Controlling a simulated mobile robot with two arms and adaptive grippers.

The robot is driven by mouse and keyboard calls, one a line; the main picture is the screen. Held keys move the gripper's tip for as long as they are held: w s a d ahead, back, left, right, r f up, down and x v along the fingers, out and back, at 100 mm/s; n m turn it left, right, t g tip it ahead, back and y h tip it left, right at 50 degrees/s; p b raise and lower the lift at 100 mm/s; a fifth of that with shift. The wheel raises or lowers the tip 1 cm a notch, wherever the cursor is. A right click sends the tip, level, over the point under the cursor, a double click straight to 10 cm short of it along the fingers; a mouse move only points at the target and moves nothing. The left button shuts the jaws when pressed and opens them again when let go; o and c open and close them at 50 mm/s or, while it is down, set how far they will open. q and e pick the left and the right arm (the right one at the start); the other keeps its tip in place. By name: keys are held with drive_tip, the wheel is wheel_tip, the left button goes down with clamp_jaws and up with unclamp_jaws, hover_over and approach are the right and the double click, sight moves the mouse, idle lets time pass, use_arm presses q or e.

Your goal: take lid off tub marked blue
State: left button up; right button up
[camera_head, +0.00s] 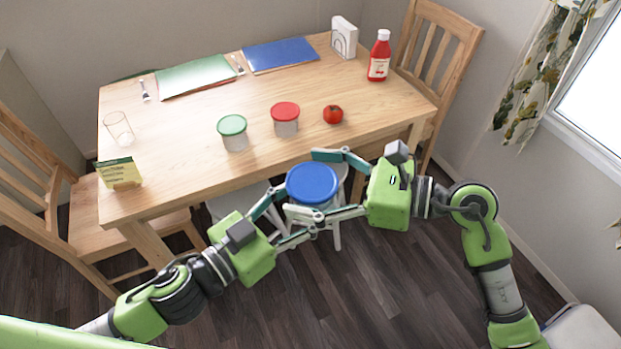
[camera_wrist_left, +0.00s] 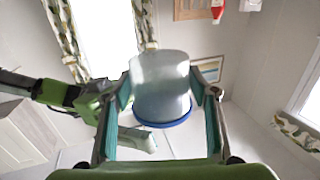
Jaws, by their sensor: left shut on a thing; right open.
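The tub with the blue lid (camera_head: 312,184) is held in the air just off the table's front edge, lid up. In the left wrist view, its whitish translucent body (camera_wrist_left: 160,75) and blue rim (camera_wrist_left: 163,124) show. My left gripper (camera_head: 292,212) is shut on the tub body, with one finger on each side. My right gripper (camera_head: 306,184) is open, its fingers spread to either side of the lid from the right. I cannot tell whether they touch it. In the head view the tub body is mostly hidden under the lid.
A green-lidded tub (camera_head: 234,136) and a red-lidded tub (camera_head: 285,122) stand on the table (camera_head: 185,150), with a tomato (camera_head: 333,114) to their right. A stool is below the held tub.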

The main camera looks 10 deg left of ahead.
drive_tip(key=c, duration=1.4)
drive_tip(key=shift+o, duration=0.2)
drive_tip(key=shift+r, duration=0.15)
drive_tip(key=shift+r, duration=0.95)
